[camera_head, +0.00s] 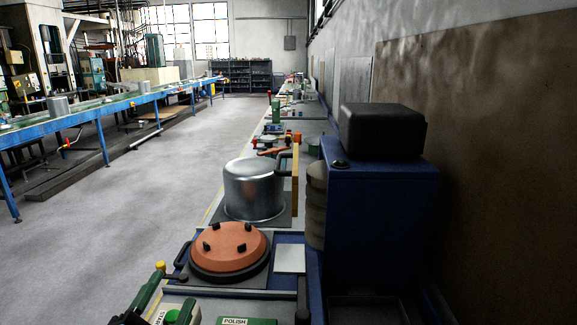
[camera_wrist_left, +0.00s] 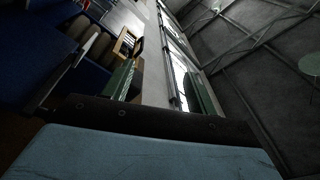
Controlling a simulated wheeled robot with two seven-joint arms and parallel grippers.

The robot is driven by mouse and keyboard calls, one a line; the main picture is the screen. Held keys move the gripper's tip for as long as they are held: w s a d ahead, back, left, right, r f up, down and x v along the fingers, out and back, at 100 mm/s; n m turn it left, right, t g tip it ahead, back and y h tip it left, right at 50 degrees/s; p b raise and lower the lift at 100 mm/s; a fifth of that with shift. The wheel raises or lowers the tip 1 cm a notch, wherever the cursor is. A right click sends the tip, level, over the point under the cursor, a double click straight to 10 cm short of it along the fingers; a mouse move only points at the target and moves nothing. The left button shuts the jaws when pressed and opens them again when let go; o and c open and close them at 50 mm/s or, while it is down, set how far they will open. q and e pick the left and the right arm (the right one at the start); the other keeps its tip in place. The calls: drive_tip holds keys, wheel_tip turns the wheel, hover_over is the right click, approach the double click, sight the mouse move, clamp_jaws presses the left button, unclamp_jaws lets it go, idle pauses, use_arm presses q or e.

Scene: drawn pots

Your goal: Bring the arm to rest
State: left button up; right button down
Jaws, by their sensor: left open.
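In the left wrist view my left gripper (camera_wrist_left: 160,76) shows two green fingers standing apart with nothing between them, beyond a dark bar. The view is tilted, with ceiling beams at right. My right gripper is not seen. A shiny metal pot (camera_head: 254,190) stands upright on the bench in the head view. In front of it, an orange disc with black knobs (camera_head: 229,247) sits on a dark round base.
A blue cabinet (camera_head: 375,215) with a black box (camera_head: 382,131) on top stands right of the bench, beside the wall. A blue conveyor (camera_head: 110,107) runs at far left. The grey floor between is clear.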

use_arm(q)
drive_tip(key=s+a+f+n+g+y, duration=0.1)
drive_tip(key=s+f+n+g, duration=0.2)
drive_tip(key=f, duration=0.3)
drive_tip(key=s+a+f+n+g+y, duration=0.1)
drive_tip(key=s+a+f+n+g, duration=0.1)
drive_tip(key=s+f+n+g, duration=0.1)
drive_tip(key=s+a+f+n+g, duration=0.1)
drive_tip(key=s+f+n+g, duration=0.2)
drive_tip(key=f, duration=0.6)
drive_tip(key=shift+s+a+f+g+y, duration=0.15)
drive_tip(key=shift+s+f+g+y, duration=0.05)
drive_tip(key=shift+s+g, duration=0.55)
drive_tip(key=shift+s+a+f+g+y, duration=0.1)
drive_tip(key=shift+s+f+g+y, duration=0.1)
drive_tip(key=shift+s+g, duration=0.5)
drive_tip(key=s+d+f+n+g+h, duration=0.1)
drive_tip(key=s+f+g, duration=0.3)
drive_tip(key=s, duration=0.4)
wheel_tip(320, 180, down, 26)
drive_tip(key=s+g+b, duration=0.1)
drive_tip(key=b, duration=0.2)
drive_tip(key=s+a+f+g+b, duration=0.1)
drive_tip(key=s+a+f+b, duration=0.1)
drive_tip(key=s+f, duration=1.5)
wheel_tip(320, 180, down, 3)
drive_tip(key=shift+s+a+r+g+b, duration=0.1)
drive_tip(key=shift+s+a+g+b, duration=0.25)
drive_tip(key=shift+b, duration=0.35)
